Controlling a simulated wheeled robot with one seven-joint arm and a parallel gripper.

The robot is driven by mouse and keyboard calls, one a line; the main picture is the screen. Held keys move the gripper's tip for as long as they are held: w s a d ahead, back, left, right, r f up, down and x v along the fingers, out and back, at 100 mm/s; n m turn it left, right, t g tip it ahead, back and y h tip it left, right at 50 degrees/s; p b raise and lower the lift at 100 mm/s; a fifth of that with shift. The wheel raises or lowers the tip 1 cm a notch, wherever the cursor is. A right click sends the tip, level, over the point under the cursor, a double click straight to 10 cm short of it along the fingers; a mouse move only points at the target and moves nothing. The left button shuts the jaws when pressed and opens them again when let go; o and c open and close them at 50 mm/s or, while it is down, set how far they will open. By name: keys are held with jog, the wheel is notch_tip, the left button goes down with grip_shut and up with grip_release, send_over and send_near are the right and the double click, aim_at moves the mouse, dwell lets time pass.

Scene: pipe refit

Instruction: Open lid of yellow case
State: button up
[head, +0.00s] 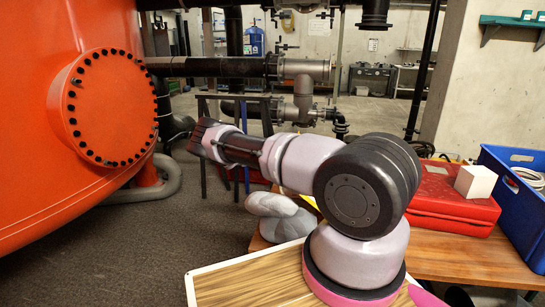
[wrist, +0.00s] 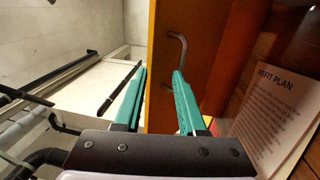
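No yellow case is clearly recognisable in either view. In the head view, only a small bit of yellow (head: 310,201) shows behind my arm, and I cannot tell what it belongs to. In the wrist view, my gripper (wrist: 160,72) is open and empty, with its two green fingers apart. Between and beyond the fingers is an orange-yellow panel (wrist: 172,15) with a grey bar handle (wrist: 182,47). The right fingertip overlaps the handle in the picture; I cannot tell whether they touch. I cannot tell whether this panel is part of the case.
A red case (head: 455,208) with a white block (head: 475,181) on it lies on a wooden table (head: 465,258), beside a blue crate (head: 520,205). A "REFIT PLAN" sheet (wrist: 276,118) is at right in the wrist view. A large orange tank (head: 40,150) stands left; the floor before it is clear.

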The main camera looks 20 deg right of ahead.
jog(key=shift+v, duration=2.75)
jog(key=shift+f, duration=0.1)
jog(key=shift+c, duration=0.3)
